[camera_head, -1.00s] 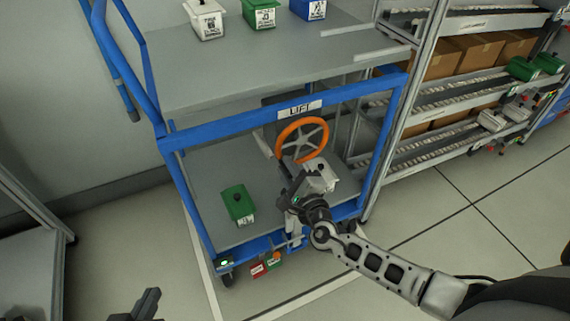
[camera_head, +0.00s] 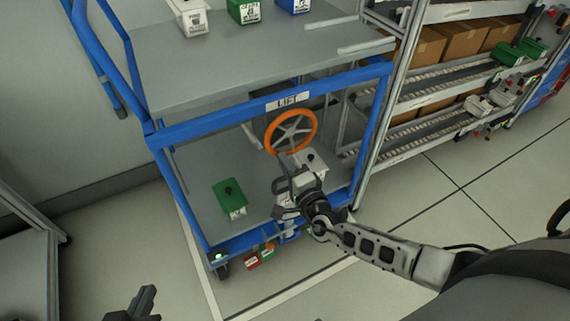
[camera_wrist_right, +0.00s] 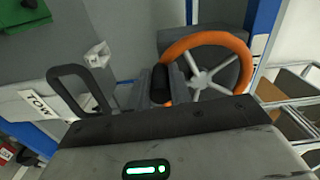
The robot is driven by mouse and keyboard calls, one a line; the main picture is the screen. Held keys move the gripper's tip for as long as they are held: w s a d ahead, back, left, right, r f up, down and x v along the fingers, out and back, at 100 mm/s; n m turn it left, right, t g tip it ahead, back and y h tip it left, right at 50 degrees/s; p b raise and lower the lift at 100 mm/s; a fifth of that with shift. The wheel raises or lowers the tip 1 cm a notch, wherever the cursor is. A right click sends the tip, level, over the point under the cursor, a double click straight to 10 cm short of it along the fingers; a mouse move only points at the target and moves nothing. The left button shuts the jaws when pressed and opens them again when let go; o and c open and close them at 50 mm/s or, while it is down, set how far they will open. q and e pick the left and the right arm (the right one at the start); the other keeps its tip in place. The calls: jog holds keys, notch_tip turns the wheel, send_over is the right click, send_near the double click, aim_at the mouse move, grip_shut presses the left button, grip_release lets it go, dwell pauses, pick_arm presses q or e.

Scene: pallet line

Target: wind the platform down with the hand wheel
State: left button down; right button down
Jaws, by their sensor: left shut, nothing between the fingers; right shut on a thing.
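The orange hand wheel (camera_head: 313,117) is on the front of the blue-framed lift cart, below the LIFT label (camera_head: 288,100). The grey platform (camera_head: 215,75) is the cart's upper deck. My right gripper (camera_head: 286,163) is at the lower part of the wheel. In the right wrist view it is shut on the wheel's dark handle (camera_wrist_right: 161,85), beside the orange rim (camera_wrist_right: 205,40); the fingers partly hide the handle. My left gripper (camera_head: 143,303) is shut and empty at the bottom left, away from the cart.
White (camera_head: 188,20), green (camera_head: 243,11) and blue boxes stand on the platform. A green box (camera_head: 229,198) and a white one are on the lower deck (camera_head: 200,170). A roller rack with cartons (camera_head: 455,52) stands to the right. Floor ahead and right is clear.

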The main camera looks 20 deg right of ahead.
jog(key=shift+d, duration=0.55)
jog(key=c, duration=1.3)
grip_release()
jog(key=shift+a, duration=0.2)
jog(key=s+p, duration=0.1)
jog(key=s, duration=1.5)
jog(key=shift+d+p, duration=0.3)
jog(key=shift+d, duration=0.15)
